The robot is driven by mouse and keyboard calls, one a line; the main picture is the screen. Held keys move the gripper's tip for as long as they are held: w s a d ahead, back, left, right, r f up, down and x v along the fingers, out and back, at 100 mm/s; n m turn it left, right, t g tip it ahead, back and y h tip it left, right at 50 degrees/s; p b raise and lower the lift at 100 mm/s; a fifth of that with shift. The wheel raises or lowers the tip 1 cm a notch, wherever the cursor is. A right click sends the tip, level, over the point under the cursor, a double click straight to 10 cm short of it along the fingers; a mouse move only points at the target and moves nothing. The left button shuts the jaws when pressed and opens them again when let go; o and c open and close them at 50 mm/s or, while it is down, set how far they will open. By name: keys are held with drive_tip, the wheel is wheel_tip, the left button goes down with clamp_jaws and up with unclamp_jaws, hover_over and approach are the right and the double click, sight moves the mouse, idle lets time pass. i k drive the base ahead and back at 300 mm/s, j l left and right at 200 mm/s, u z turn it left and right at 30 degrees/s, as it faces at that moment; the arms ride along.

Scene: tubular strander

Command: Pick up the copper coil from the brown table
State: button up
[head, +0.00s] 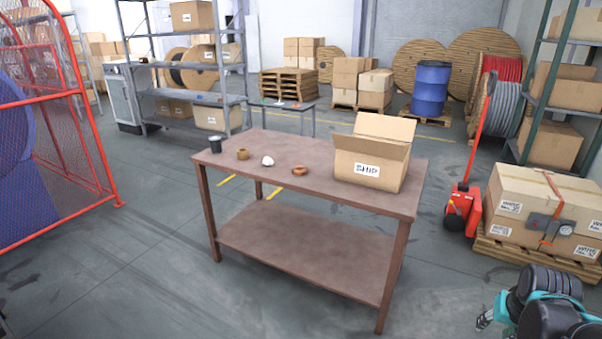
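The brown table (325,262) stands in the middle of the head view. The copper coil (300,171), a small reddish-brown ring, lies flat on its top, left of the open cardboard box. My gripper (484,320) shows small at the lower right, beside my folded arm. It is low and well away from the table and the coil. Its fingers are too small and partly hidden to tell whether they are open or shut.
On the table are a dark cup (215,145), a tan roll (243,154), a white item (267,161) and an open box marked SHIP (370,155). A red pallet jack (464,205) and a loaded pallet (535,215) stand right. Floor in front is clear.

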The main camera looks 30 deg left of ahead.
sight(299, 171)
drive_tip(key=u, duration=0.75)
